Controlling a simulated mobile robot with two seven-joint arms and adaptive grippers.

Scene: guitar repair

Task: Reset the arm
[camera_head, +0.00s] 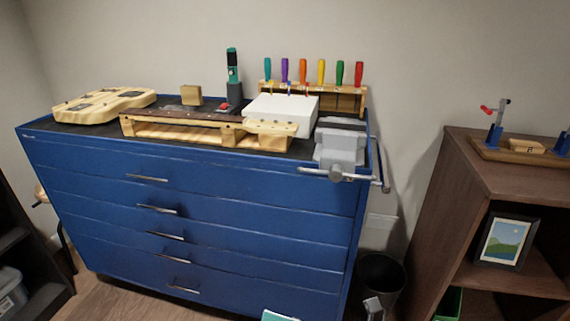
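Neither my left gripper nor my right gripper can be made out in the head view, and no arm of mine clearly shows. The blue drawer cabinet (250,190) stands ahead with its drawers shut. On its top lie a pale wooden guitar body (105,104) at the left and a guitar neck (185,120) on a wooden support (180,134). A white box (282,113) sits behind the support's right part. A grey vise (340,145) is at the front right corner. A small grey piece (373,307) at the bottom edge is too unclear to name.
A rack (347,98) holds several coloured screwdrivers at the back. A black bin (385,275) stands on the floor right of the cabinet. A brown shelf (490,165) with a framed picture (505,241) is at the right. Dark shelving (30,255) is at the left.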

